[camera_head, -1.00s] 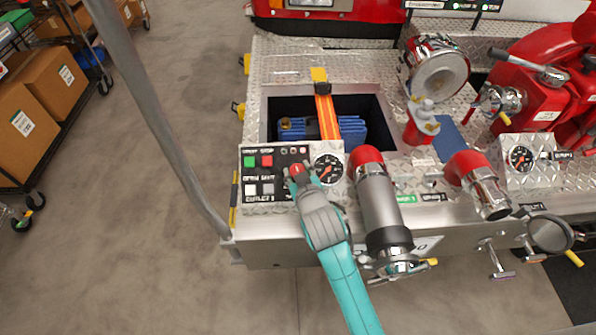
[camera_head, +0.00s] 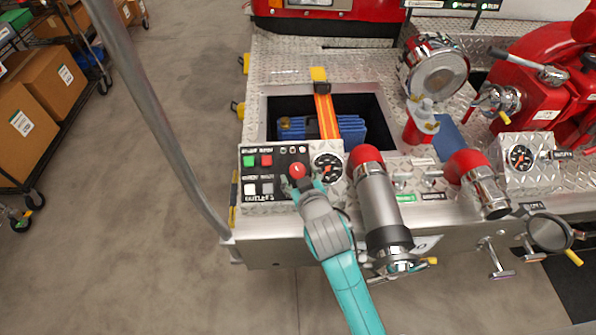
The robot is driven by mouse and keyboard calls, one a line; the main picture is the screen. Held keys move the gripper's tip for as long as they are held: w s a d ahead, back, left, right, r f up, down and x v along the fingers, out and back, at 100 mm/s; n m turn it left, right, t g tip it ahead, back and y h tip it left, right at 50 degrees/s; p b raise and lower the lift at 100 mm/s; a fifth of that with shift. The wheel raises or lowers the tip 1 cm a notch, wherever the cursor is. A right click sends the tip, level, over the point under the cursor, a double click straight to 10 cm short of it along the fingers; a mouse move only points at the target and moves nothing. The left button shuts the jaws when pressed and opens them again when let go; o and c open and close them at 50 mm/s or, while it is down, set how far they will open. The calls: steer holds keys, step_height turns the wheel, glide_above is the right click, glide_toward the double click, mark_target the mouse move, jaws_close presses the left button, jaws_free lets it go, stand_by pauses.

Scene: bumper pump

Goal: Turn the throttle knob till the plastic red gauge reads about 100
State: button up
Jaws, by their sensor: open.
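The red round throttle knob (camera_head: 298,170) sits on the black control panel at the bumper's left part. A round black-faced gauge (camera_head: 327,168) with an orange-red needle is just right of the knob; its figures are too small to read. My gripper (camera_head: 304,188), on a teal arm, is open just in front of the knob. Its fingertips are near the knob's lower edge, and I cannot tell whether they touch it. The knob's top is in plain view.
A green button (camera_head: 249,161), a red button (camera_head: 266,160) and two pale buttons lie left of the knob. A red-and-silver pipe (camera_head: 378,195) stands close right of my gripper. A second gauge (camera_head: 520,157) is farther right. A grey pole (camera_head: 150,110) rises at left.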

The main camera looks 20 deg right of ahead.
steer(key=v, duration=0.9)
steer(key=shift+s, duration=0.25)
